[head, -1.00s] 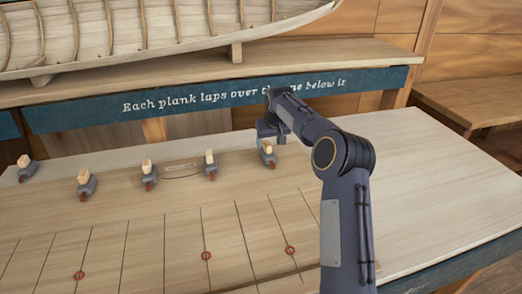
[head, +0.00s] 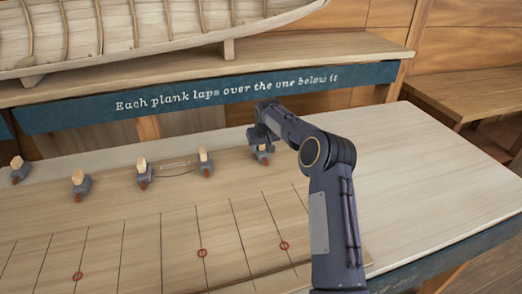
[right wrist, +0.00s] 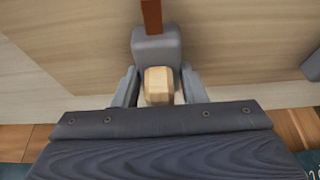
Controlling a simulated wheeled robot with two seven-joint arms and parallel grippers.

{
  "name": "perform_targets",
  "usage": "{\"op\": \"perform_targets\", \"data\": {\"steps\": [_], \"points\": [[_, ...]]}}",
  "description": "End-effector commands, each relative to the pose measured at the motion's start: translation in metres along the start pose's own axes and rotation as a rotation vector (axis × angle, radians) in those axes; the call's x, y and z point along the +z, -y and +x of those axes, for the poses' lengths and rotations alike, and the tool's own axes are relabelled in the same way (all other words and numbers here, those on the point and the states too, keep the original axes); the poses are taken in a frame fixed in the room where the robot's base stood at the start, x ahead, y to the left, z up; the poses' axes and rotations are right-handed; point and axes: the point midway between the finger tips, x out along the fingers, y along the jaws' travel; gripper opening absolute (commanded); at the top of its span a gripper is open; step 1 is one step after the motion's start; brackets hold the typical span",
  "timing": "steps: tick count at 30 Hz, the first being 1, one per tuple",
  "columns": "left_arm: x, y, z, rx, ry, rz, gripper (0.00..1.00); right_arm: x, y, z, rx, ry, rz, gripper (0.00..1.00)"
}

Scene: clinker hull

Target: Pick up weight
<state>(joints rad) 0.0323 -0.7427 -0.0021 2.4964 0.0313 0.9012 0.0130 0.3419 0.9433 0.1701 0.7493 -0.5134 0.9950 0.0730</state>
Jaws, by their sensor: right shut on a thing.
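Several grey weights with pale wooden knobs and reddish-brown tips stand in a row along the back of the plank board. The rightmost weight (head: 262,156) is under my right gripper (head: 261,140). In the right wrist view my right gripper (right wrist: 158,88) has its two fingers on either side of this weight's wooden knob (right wrist: 159,84), shut on it. The weight's grey body (right wrist: 157,48) and brown tip show beyond the fingers. It looks to be at the board's surface; I cannot tell whether it touches. My left gripper is not in view.
Other weights stand to the left, the nearest one (head: 206,163) well apart from my gripper. The board (head: 150,225) has dark lines and red rings. A shelf with a blue lettered edge (head: 180,102) and a boat hull (head: 140,35) are behind. The table's right side is bare.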

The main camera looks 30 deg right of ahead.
Motion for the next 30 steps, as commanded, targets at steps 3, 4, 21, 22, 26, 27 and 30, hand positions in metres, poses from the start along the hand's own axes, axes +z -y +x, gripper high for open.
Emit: {"op": "perform_targets", "data": {"steps": [3, 4, 21, 22, 26, 27, 30], "points": [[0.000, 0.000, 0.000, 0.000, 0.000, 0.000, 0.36, 0.000, 0.000, 0.000, 0.000, 0.000, 0.000, 0.07], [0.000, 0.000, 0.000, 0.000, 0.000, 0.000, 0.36, 0.000, 0.000, 0.000, 0.000, 0.000, 0.000, 0.03], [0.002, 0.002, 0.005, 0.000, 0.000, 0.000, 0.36, -0.007, 0.000, -0.013, 0.001, -0.009, 0.000, 0.00], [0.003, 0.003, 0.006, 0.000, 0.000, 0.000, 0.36, -0.008, 0.000, -0.015, 0.001, -0.010, 0.000, 0.00], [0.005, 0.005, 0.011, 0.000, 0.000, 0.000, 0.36, -0.014, 0.000, -0.031, 0.000, -0.010, 0.000, 0.00], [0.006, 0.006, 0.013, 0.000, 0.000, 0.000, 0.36, -0.012, 0.001, -0.038, 0.001, -0.010, -0.001, 0.00], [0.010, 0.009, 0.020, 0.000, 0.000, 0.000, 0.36, -0.004, 0.002, -0.060, 0.001, -0.011, 0.000, 0.00]]}}
